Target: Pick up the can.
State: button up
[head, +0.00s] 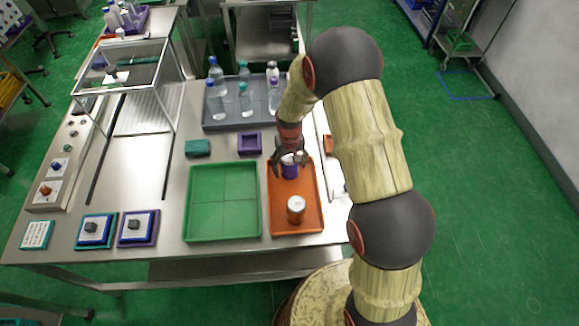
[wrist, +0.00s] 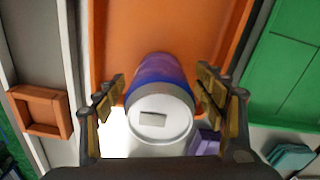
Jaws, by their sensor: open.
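A can with a blue-purple side and a pale top (head: 289,171) stands in the orange tray (head: 312,225). In the wrist view the can (wrist: 160,118) shows its white top with a small grey rectangle. My gripper (head: 287,160) is over the can, and in the wrist view its open fingers (wrist: 162,88) lie one on each side of it. Gaps show between fingers and can. A second can, orange with a white top (head: 296,209), stands nearer the tray's front. The task line does not say which can is meant.
An empty green tray (head: 223,235) lies left of the orange tray. A grey tray (head: 217,124) with several bottles is behind. A purple box (head: 249,144) and a teal block (head: 198,148) sit between. A small orange box (wrist: 40,110) is on the other side.

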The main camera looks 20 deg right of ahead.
jog(key=shift+f, duration=0.5)
jog(key=shift+c, duration=0.9)
jog(key=c, duration=1.5)
jog(key=shift+r, duration=0.15)
